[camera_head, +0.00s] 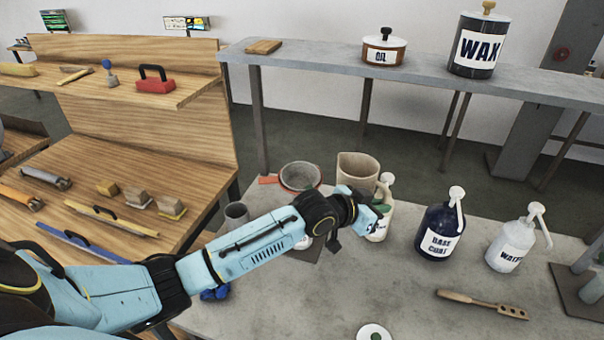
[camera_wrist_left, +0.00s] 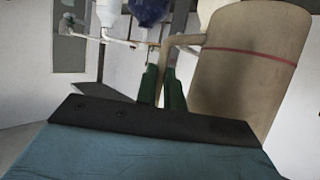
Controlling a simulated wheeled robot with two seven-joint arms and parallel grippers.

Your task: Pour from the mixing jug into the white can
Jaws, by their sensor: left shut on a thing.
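The beige mixing jug (camera_head: 352,172) is behind my left wrist, its mouth facing up. In the left wrist view the jug (camera_wrist_left: 250,60) fills the right side, with a red line around it. Its handle (camera_wrist_left: 185,41) reaches to my left gripper (camera_head: 376,211). The green fingers of the left gripper (camera_wrist_left: 162,88) are shut on the handle. I cannot tell whether the jug touches the table, nor see its contents. A white labelled thing (camera_head: 303,243) is mostly hidden under my left forearm; I cannot tell if it is the white can. My right gripper is out of view.
A red-rimmed pot (camera_head: 300,176) and a grey cup (camera_head: 236,215) stand left of the jug. A white pump bottle (camera_head: 379,232), a base coat bottle (camera_head: 437,233) and a water bottle (camera_head: 511,245) stand right. A slotted stick (camera_head: 482,303) and a green-dotted white round thing (camera_head: 374,332) are nearer.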

